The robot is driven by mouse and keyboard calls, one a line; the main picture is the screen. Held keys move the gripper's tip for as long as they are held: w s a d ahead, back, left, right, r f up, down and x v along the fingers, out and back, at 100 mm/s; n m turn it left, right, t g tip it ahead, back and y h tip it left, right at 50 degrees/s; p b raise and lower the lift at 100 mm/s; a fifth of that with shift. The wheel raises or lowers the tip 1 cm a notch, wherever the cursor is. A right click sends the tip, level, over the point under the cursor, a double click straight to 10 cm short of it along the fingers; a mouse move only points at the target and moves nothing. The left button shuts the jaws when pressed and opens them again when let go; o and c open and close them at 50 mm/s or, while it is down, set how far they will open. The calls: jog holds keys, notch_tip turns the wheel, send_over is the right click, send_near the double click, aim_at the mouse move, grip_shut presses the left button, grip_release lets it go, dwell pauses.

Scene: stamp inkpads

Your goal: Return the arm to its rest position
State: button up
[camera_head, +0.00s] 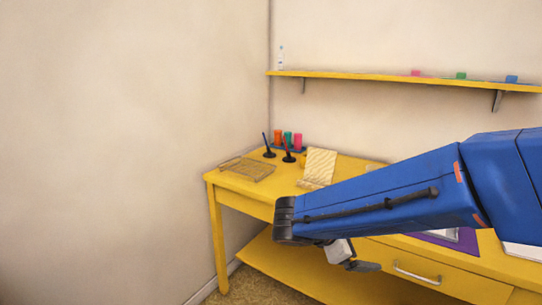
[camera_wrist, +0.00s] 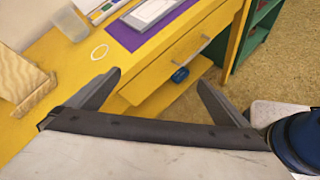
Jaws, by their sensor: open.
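My blue arm reaches across the right half of the head view, in front of the yellow desk (camera_head: 228,184). My gripper (camera_head: 352,258) hangs at the end of the arm, in front of the desk's front edge. In the wrist view my gripper (camera_wrist: 160,82) shows two dark fingers spread wide apart. Nothing is between the fingers. The desk's drawer front (camera_wrist: 165,72) lies beyond them, with a small blue object (camera_wrist: 180,75) below the drawer, which I cannot identify.
A wire tray (camera_head: 247,169), pen stands (camera_head: 269,153), coloured cups (camera_head: 297,142) and a wooden stand (camera_head: 318,167) are on the desk. A purple mat (camera_wrist: 135,36) lies on the desk. A yellow wall shelf (camera_head: 390,77) is above.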

jog(key=s+d+f+m+g+y, duration=0.35)
jog(key=s+d+m, duration=0.45)
jog(key=s, duration=0.3)
jog(key=s+a+m+t+y, duration=0.2)
jog(key=s+m+t+y, duration=0.1)
jog(key=s+m+y, duration=0.3)
jog(key=s+m, duration=0.2)
jog(key=m, duration=0.2)
jog(key=shift+s+a+r, duration=0.15)
jog(key=shift+s+r, duration=0.15)
jog(key=shift+r, duration=0.1)
jog(key=shift+y, duration=0.25)
